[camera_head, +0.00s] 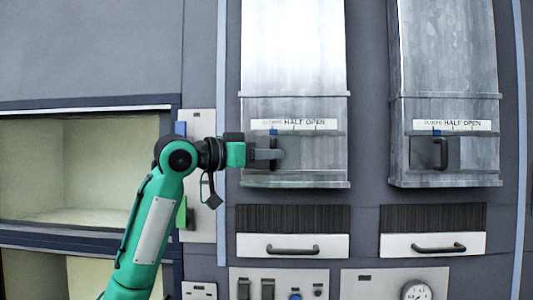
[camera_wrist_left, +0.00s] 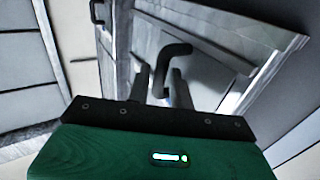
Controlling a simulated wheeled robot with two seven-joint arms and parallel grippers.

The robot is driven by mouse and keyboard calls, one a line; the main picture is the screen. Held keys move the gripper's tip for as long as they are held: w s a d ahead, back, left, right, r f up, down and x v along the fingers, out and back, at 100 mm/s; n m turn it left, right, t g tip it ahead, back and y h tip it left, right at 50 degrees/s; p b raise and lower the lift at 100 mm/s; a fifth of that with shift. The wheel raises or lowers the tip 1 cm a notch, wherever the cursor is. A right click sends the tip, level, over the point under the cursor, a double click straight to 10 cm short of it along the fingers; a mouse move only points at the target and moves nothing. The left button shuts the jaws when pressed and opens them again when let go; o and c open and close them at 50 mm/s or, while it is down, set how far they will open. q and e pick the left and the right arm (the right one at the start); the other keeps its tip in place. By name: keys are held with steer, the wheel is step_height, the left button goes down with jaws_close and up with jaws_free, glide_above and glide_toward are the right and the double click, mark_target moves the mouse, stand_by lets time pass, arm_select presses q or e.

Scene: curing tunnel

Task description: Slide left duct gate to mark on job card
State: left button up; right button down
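The left duct (camera_head: 293,60) is a grey metal box with a strip (camera_head: 305,124) that reads HALF OPEN near its middle. A small blue pointer (camera_head: 273,131) sits toward the strip's left end. My left gripper (camera_head: 270,153) is in front of the gate and covers most of its handle in the head view. In the left wrist view, the dark hooked gate handle (camera_wrist_left: 168,60) reaches down between the two fingers of my left gripper (camera_wrist_left: 160,88). Gaps show on both sides, so the fingers look open around it. My right gripper is out of view. I cannot make out a job card.
The right duct (camera_head: 445,55) has a similar gate handle (camera_head: 440,153) and a blue pointer at its strip's left. Drawers with black handles (camera_head: 292,249) sit below, above a gauge (camera_head: 416,291) and switches. An open lit chamber (camera_head: 70,165) is at left.

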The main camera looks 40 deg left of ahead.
mark_target(288, 154)
arm_select(q)
jaws_close()
steer(key=w+d, duration=0.2)
steer(key=d, duration=0.1)
steer(key=shift+d, duration=0.25)
steer(key=shift+w+d, duration=0.3)
steer(key=shift+d, duration=0.05)
jaws_free()
steer(key=shift+s+a, duration=0.1)
steer(key=shift+a, duration=0.1)
